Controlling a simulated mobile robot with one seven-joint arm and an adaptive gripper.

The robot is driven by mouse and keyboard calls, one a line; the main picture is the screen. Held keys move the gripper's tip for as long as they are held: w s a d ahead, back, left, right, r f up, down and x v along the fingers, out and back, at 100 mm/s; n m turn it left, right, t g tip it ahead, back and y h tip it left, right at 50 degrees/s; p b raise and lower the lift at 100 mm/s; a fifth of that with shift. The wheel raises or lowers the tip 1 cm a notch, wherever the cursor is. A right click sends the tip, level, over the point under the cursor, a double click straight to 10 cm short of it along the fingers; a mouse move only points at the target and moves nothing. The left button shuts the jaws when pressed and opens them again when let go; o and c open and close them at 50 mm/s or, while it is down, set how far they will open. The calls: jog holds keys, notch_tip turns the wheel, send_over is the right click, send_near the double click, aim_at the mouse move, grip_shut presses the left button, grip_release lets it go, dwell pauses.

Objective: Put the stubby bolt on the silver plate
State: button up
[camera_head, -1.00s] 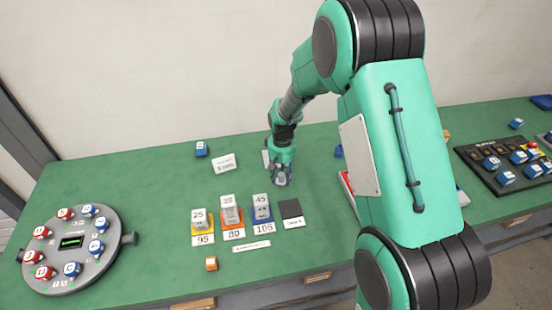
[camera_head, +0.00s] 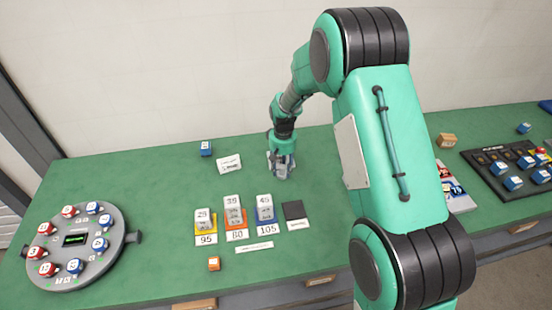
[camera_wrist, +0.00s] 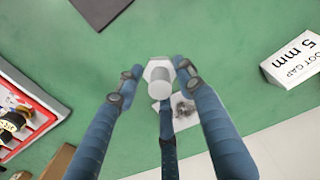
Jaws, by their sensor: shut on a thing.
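My gripper (camera_wrist: 160,78) has blue fingers closed around a pale silver bolt (camera_wrist: 163,84) with a hexagonal head and short round shank, seen almost end-on. In the head view my gripper (camera_head: 281,166) is over the back middle of the green table, right of the white sign; the bolt is too small to make out there. A small shiny grey object (camera_wrist: 184,106) lies beyond the bolt in the wrist view, partly hidden by a finger. I cannot tell whether it is the silver plate.
The white sign (camera_head: 229,163) stands close by, with a blue block (camera_head: 206,149) behind it. A round dial board (camera_head: 75,258) is left, a black panel (camera_head: 487,183) right.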

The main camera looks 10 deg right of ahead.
jog(key=w, duration=0.3)
jog(key=w+b, duration=0.1)
jog(key=w, duration=0.3)
jog(key=w+f, duration=0.1)
jog(key=w, duration=0.3)
jog(key=shift+w+a, duration=0.25)
jog(key=shift+f+b, duration=0.65)
jog(key=shift+f, duration=1.1)
jog(key=shift+f, duration=0.2)
jog(key=o, duration=1.2)
jog(key=shift+r, duration=0.15)
notch_tip(320, 180, up, 12)
jog(key=p, duration=0.2)
